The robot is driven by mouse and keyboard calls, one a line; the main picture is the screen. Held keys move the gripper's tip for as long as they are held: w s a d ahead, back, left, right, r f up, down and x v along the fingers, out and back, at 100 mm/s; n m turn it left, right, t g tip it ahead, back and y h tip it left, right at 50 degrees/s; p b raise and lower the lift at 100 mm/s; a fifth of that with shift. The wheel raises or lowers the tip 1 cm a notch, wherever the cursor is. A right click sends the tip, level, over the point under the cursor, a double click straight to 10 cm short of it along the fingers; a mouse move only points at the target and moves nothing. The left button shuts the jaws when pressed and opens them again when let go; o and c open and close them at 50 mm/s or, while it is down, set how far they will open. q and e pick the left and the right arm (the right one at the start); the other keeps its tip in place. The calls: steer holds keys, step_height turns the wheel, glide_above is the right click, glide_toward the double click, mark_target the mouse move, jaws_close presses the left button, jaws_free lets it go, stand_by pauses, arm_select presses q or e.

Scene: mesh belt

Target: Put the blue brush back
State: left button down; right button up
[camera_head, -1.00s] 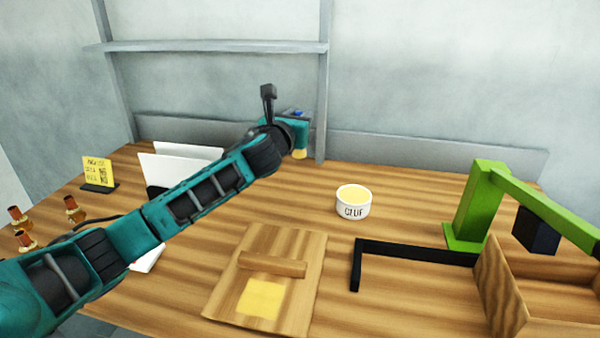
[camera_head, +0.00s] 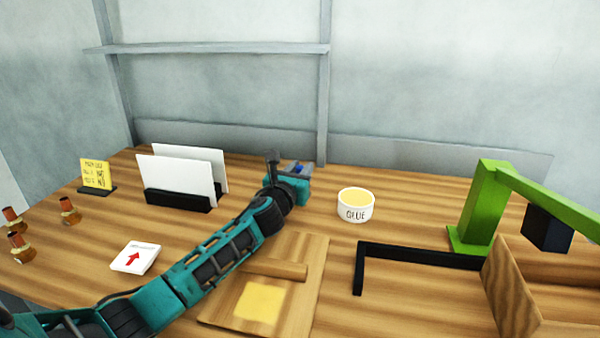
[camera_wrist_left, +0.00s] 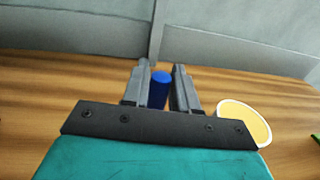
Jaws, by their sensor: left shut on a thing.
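My left gripper (camera_head: 298,171) is shut on the blue brush, low over the back of the table, to the left of the white glue pot (camera_head: 356,206). In the left wrist view the rounded blue end of the brush (camera_wrist_left: 159,90) stands between the fingers of the left gripper (camera_wrist_left: 161,68). In the head view the gripper hides most of the brush, and its lower end cannot be seen. The glue pot, with yellow glue in it, also shows in the left wrist view (camera_wrist_left: 247,123), to the right of the gripper. My right gripper is not in view.
A wooden board (camera_head: 312,265) with a yellow square lies in front, partly behind my left arm. White sheets stand in a black holder (camera_head: 178,202) at left. A black angled bar (camera_head: 420,255) and green stand (camera_head: 480,208) are at right. The table behind the glue pot is clear.

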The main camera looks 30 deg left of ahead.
arm_select(q)
steer(key=shift+f, duration=0.1)
steer(key=c, duration=0.9)
jaws_free()
steer(key=shift+r, duration=0.2)
steer(key=s, duration=0.4)
steer(key=s+d, duration=0.1)
steer(key=s, duration=0.3)
steer(key=s+p, duration=0.1)
steer(key=s, duration=0.3)
steer(key=shift+d, duration=0.25)
